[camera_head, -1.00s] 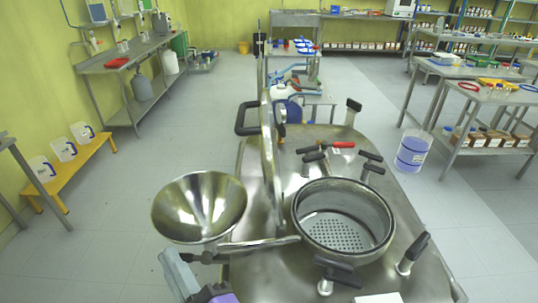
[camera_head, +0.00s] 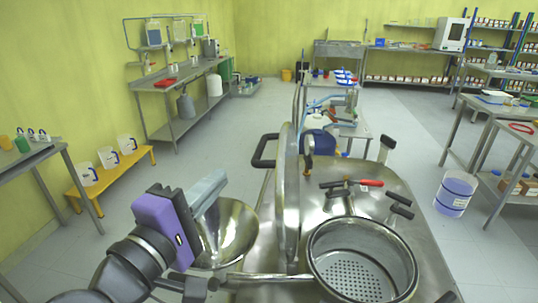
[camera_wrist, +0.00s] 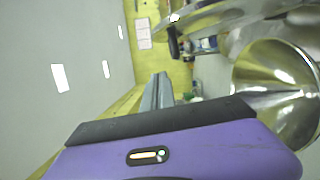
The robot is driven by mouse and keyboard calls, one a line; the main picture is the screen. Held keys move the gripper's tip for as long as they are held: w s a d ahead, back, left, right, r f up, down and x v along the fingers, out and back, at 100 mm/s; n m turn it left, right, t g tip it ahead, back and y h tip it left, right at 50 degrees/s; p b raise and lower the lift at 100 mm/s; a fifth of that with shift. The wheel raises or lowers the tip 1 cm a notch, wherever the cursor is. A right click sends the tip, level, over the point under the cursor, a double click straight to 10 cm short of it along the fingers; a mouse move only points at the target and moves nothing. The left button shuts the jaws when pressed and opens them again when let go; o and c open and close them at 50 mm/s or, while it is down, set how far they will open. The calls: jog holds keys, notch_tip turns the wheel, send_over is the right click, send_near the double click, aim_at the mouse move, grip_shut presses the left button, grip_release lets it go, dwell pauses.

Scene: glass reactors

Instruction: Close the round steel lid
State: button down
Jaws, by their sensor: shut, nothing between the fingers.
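The round steel lid (camera_head: 288,195) stands upright, seen nearly edge-on, at the left of the round opening (camera_head: 362,262) with its perforated basket. The lid is open. A black loop handle (camera_head: 264,151) sticks out from its left side. My gripper (camera_head: 210,188) is shut and empty, to the left of the lid and above the steel funnel (camera_head: 228,235), apart from the lid. In the wrist view the shut fingers (camera_wrist: 157,92) point away from the camera, and the funnel (camera_wrist: 275,85) shows at the right.
A yellow bench (camera_head: 108,177) with jugs stands at the left wall. A blue-white bucket (camera_head: 455,193) stands on the right floor. Floor left of the reactor is clear.

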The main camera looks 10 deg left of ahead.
jog(key=p, duration=0.3)
send_near(258, 153)
jog(key=w+d+r, duration=0.1)
jog(key=w+r, duration=0.2)
jog(key=w, duration=0.2)
jog(key=shift+s+d+r+p, duration=0.1)
jog(key=shift+s+d+p, duration=0.15)
jog(key=shift+d, duration=0.75)
jog(key=shift+s+d+r+p, duration=0.1)
jog(key=shift+s+d+p, duration=0.1)
jog(key=shift+d, duration=0.75)
jog(key=shift+d, duration=0.15)
